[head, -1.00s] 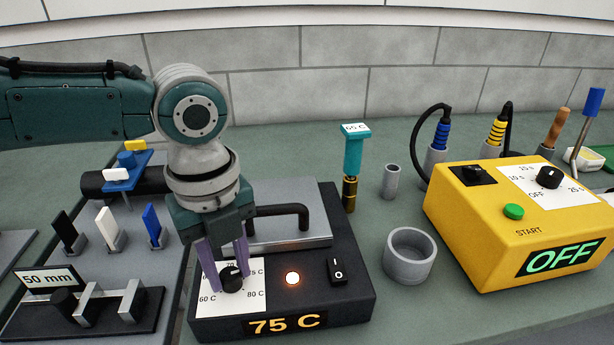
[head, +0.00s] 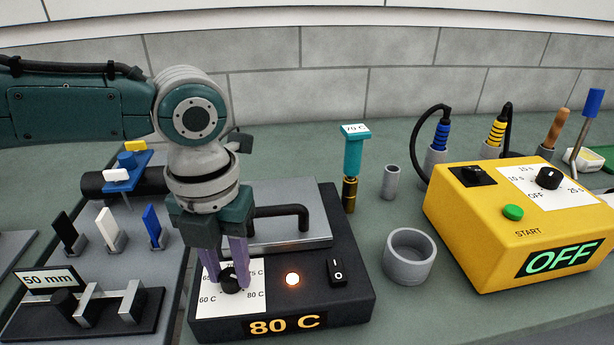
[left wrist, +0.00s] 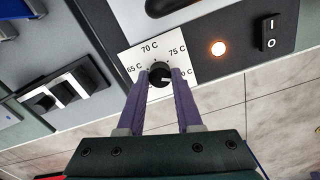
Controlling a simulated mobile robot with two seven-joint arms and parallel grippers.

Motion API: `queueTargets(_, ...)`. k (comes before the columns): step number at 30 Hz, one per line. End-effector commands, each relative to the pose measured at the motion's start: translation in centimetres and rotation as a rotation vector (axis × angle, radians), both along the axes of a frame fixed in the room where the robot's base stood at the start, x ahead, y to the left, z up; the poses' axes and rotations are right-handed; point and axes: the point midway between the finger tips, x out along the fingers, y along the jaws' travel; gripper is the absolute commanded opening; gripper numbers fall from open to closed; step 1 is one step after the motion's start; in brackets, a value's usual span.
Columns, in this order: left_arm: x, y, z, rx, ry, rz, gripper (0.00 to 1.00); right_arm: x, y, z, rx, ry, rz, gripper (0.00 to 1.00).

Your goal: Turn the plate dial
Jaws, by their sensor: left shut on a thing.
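The plate dial (head: 230,279) is a black knob on a white scale card (head: 210,295) with marks from 60 C to 80 C. It sits on the black hot plate box (head: 345,300), whose display (head: 273,325) reads 80 C. My left gripper (head: 231,283) points down with its purple fingers shut on the dial. In the left wrist view, the fingers (left wrist: 160,80) stand on both sides of the dial (left wrist: 160,73), and its white line points right, toward the partly covered 80 C mark. The teal thermometer (head: 353,160) behind the box has a tag reading 70 C. My right gripper is not in view.
An orange lamp (head: 292,279) glows beside the dial, with a black rocker switch (head: 337,272) to its right. A handle (head: 285,213) arches over the metal plate behind. A grey cup (head: 410,258) and yellow OFF box (head: 470,240) stand right; a 50 mm fixture (head: 85,310) stands left.

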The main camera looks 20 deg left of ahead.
Motion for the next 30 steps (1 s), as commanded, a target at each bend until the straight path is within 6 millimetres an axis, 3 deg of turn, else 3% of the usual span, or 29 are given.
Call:
queueTargets(18,-0.03,-0.18,0.18,-0.005,0.002,-0.045,0.00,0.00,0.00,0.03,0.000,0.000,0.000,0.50)
queueTargets(19,-0.03,-0.18,0.18,-0.005,0.002,-0.045,0.35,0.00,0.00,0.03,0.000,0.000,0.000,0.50)
queueTargets(27,-0.02,-0.10,0.09,-0.002,0.001,-0.043,0.64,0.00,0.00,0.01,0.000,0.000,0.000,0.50)
queueTargets(30,-0.01,-0.07,0.07,-0.001,0.001,-0.043,0.64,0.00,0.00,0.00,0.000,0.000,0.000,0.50)
